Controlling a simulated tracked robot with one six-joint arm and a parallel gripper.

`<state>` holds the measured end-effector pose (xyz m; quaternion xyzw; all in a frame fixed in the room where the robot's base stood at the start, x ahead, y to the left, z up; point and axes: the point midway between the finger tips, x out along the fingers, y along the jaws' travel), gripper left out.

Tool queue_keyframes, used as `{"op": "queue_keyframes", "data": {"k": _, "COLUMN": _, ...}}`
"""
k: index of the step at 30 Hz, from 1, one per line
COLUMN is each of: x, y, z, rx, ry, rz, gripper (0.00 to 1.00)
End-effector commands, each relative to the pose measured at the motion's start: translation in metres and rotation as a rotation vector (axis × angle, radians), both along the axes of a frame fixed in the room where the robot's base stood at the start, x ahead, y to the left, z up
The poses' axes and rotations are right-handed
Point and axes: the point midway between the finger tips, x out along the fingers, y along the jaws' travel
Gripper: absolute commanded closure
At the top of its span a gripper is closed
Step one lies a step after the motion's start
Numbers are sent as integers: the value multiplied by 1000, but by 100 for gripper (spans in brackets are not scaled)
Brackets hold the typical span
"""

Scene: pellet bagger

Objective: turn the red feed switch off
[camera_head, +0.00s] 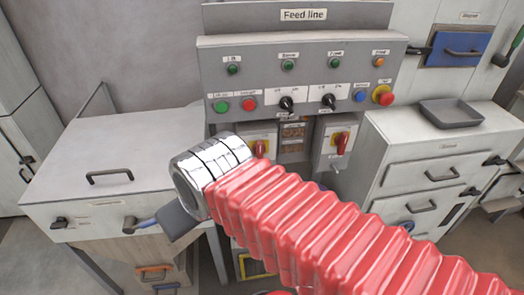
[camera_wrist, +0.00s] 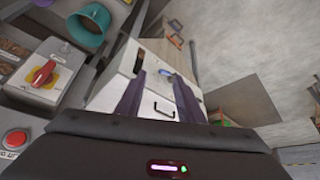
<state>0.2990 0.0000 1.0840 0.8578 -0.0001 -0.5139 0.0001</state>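Two red rotary switches on yellow plates sit below the Feed line panel (camera_head: 300,75) in the head view. The left red switch (camera_head: 260,148) is partly hidden by my arm. The right red switch (camera_head: 342,143) shows its handle about upright. Their labels are too small to read. One red switch (camera_wrist: 43,73) on a pale box shows at the left of the wrist view; I cannot tell which one it is. My gripper (camera_wrist: 159,82) has its two dark fingers apart with nothing between them. The red switch lies to the left of the fingers, clear of them.
A white left cabinet (camera_head: 100,165) and a right drawer cabinet (camera_head: 400,150) flank the panel. A grey tray (camera_head: 450,113) lies on the right cabinet. The wrist view shows a teal bucket (camera_wrist: 88,28), a red button (camera_wrist: 15,139) and a white cabinet (camera_wrist: 160,100) beyond the fingers.

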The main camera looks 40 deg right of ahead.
Motion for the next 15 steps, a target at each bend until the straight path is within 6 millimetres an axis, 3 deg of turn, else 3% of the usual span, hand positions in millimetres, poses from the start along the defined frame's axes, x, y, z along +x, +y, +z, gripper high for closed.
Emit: {"op": "queue_keyframes", "data": {"k": 15, "x": 6, "y": -8, "z": 5, "rx": 0, "ry": 4, "rz": -27, "gripper": 66}}
